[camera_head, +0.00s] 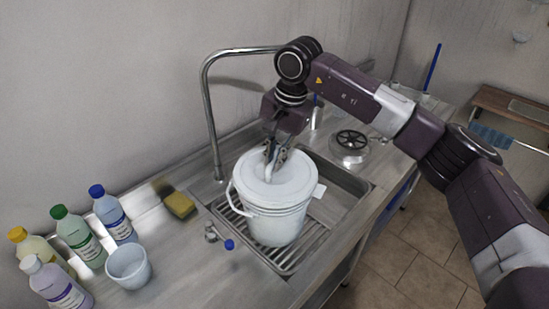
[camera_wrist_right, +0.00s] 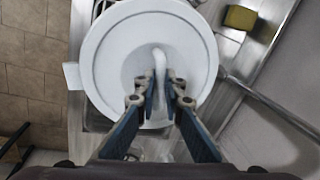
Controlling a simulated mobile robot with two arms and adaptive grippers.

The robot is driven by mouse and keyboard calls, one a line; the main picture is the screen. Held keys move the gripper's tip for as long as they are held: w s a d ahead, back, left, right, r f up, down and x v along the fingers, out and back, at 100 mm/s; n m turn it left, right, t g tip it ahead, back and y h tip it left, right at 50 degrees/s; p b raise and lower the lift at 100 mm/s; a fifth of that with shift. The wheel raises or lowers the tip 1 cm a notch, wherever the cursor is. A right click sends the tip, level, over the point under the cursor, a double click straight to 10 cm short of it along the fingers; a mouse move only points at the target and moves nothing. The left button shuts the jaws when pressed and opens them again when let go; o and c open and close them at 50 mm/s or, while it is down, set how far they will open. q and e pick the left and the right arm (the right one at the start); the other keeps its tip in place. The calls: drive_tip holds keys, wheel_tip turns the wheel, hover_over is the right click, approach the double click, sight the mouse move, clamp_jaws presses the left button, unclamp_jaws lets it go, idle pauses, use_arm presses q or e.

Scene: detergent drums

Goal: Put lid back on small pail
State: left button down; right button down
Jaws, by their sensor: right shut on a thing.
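The white pail (camera_head: 275,222) stands upright in the sink basin, its handle hanging at the left side. The round white lid (camera_head: 262,182) is at the pail's top and covers its mouth; I cannot tell whether it is pressed down. My right gripper (camera_head: 275,158) comes from above and is shut on the lid's raised handle. In the right wrist view my right gripper (camera_wrist_right: 161,90) has its fingers on either side of the handle of the lid (camera_wrist_right: 110,62). The pail is mostly hidden under the lid there. My left gripper is not in view.
The tall faucet (camera_head: 211,110) rises just behind and left of the pail. Several bottles, such as a blue-capped bottle (camera_head: 114,214), and a white cup (camera_head: 129,267) stand at the left. A yellow sponge (camera_head: 179,205) lies on the counter. A round metal item (camera_head: 349,148) is at the right.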

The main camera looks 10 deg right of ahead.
idle(0.6)
drive_tip(key=c, duration=2)
unclamp_jaws()
drive_tip(key=shift+o, duration=0.9)
drive_tip(key=o, duration=0.4)
drive_tip(key=shift+c, duration=0.2)
drive_tip(key=shift+r, duration=0.1)
drive_tip(key=shift+r+p, duration=1.7)
drive_tip(key=shift+r, duration=1.7)
